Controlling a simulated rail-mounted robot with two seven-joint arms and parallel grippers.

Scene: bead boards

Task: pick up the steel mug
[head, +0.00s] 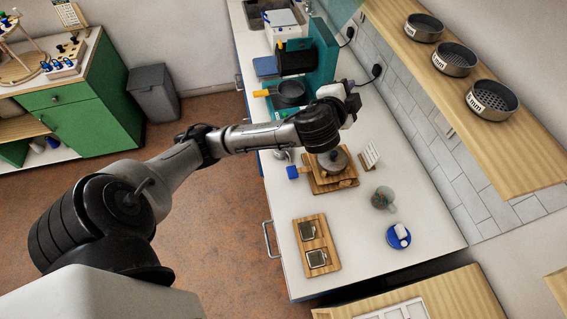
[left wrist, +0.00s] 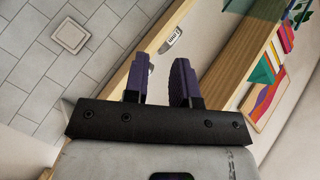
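A small shiny metal object (head: 281,154), possibly the steel mug, shows on the white counter just below my left arm in the head view. It is partly hidden by that arm, and I cannot tell its full shape. My left gripper (head: 349,86) is above the back part of the counter, near the tiled wall, away from that object. In the left wrist view, its two purple fingers (left wrist: 162,62) stand apart with nothing between them. No mug shows in that view. My right gripper is not in view.
A lidded pot (head: 333,160) sits on a wooden stand (head: 322,184). A dark pan (head: 289,93) is farther back. A glass jar (head: 382,198), a blue dish (head: 393,240) and a wooden board (head: 329,236) are nearer. A wooden shelf (head: 447,85) with several sieves overhangs the right.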

